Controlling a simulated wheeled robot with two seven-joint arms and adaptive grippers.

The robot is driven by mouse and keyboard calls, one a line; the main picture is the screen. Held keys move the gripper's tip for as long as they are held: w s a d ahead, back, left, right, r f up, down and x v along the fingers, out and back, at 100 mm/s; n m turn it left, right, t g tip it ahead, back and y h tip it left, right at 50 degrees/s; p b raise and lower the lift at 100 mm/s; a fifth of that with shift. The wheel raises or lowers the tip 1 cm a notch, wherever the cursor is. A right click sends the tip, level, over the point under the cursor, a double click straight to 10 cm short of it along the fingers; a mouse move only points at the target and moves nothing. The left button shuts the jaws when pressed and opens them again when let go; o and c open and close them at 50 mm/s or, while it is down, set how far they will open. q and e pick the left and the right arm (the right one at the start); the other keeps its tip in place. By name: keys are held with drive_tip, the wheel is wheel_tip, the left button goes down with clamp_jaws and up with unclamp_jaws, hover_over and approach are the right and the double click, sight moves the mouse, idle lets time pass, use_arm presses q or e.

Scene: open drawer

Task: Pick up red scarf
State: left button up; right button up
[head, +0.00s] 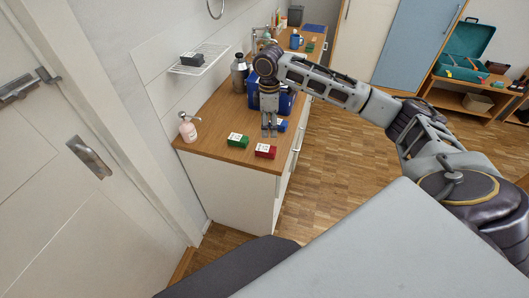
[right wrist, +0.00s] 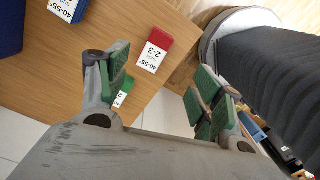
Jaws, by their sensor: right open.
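The red scarf (head: 265,151) is a small folded red bundle with a white label. It lies on the wooden counter (head: 217,142) near its front edge. In the right wrist view the red scarf (right wrist: 166,42) lies flat with its label toward the bottom left. My right gripper (head: 269,131) points down above the counter, just behind the scarf in the head view. My left gripper is not in view.
A green bundle (head: 238,140) lies left of the red one, and a blue bundle (head: 281,126) lies behind. A pink soap bottle (head: 187,128), a large blue item (head: 285,103) and a grey flask (head: 239,74) stand on the counter. A wire shelf (head: 205,58) hangs above.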

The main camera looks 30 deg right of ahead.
sight(268, 148)
drive_tip(key=shift+w+a+m, duration=0.1)
drive_tip(key=shift+w+m, duration=0.05)
drive_tip(key=shift+m, duration=1.05)
drive_tip(key=shift+f, duration=0.15)
drive_tip(key=shift+f, duration=4.2)
drive_tip(key=shift+f, duration=0.1)
drive_tip(key=shift+d+f, duration=0.2)
drive_tip(key=shift+f, duration=2.3)
drive_tip(key=shift+c, duration=0.5)
drive_tip(key=c, duration=1)
